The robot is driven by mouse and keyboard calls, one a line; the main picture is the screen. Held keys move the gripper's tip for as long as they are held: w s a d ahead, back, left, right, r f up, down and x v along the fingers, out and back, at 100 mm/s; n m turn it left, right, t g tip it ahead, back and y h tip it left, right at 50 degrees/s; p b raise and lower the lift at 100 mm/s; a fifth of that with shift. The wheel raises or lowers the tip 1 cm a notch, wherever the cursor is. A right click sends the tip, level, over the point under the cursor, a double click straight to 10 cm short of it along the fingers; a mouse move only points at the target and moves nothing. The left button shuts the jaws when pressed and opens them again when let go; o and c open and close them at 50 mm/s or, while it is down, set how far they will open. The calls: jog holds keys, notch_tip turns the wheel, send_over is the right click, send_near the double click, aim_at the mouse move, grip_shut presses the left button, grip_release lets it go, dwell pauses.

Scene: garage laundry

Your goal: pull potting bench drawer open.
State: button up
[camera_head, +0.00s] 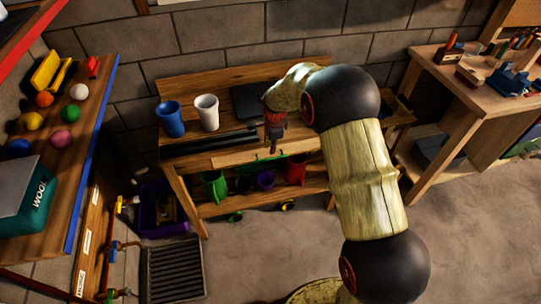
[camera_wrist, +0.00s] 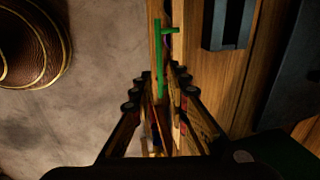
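The potting bench (camera_head: 225,80) stands against the block wall. Its pale drawer front (camera_head: 235,153) is below the top, with a green bar handle (camera_head: 262,158). My gripper (camera_head: 272,150) points down at the front edge, close to the handle. In the wrist view, my gripper (camera_wrist: 156,88) has its fingers apart. A narrow dark strip shows beside the drawer front in the wrist view; how far the drawer is out is unclear.
A blue cup (camera_head: 170,118), a white cup (camera_head: 206,112) and dark trays (camera_head: 210,142) stand on the bench. Colored pots (camera_head: 214,186) sit on its lower shelf. A workbench (camera_head: 455,85) is at right, a shelf with balls (camera_head: 85,120) at left.

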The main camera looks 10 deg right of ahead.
jog(key=b, duration=0.3)
send_over(270, 156)
jog(key=s, duration=0.4)
jog(key=f, duration=0.5)
jog(key=a+f, duration=0.1)
jog(key=f, duration=0.1)
jog(key=shift+s+f, duration=0.15)
jog(key=shift+f, duration=0.2)
jog(key=c, duration=0.4)
grip_shut()
